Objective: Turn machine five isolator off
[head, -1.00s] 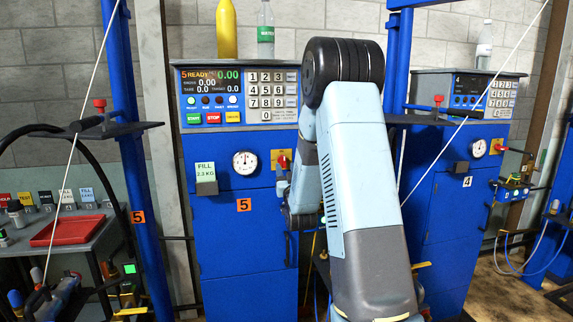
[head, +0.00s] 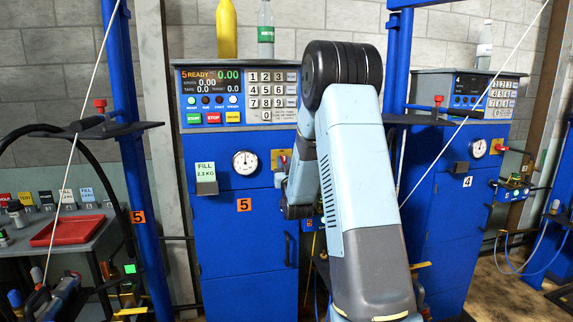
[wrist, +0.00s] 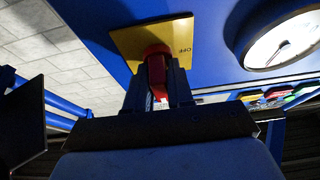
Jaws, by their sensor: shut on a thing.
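Machine five (head: 240,230) is a blue cabinet marked with an orange 5, and its panel reads READY. Its isolator is a red handle (wrist: 156,55) on a yellow plate (wrist: 122,42), seen close in the wrist view. The lettering OFF shows upside down at the plate's right side. My gripper (wrist: 158,84) is shut on the red handle, with one finger on each side. In the head view the plate (head: 287,154) shows at the cabinet's right edge, and my arm hides part of that area. The handle's exact angle is hard to tell.
A round gauge (head: 245,162) and a green FILL card (head: 206,171) sit left of the isolator. Machine four (head: 440,220) stands to the right. A blue post (head: 130,170) and a bench with a red tray (head: 68,230) are at the left.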

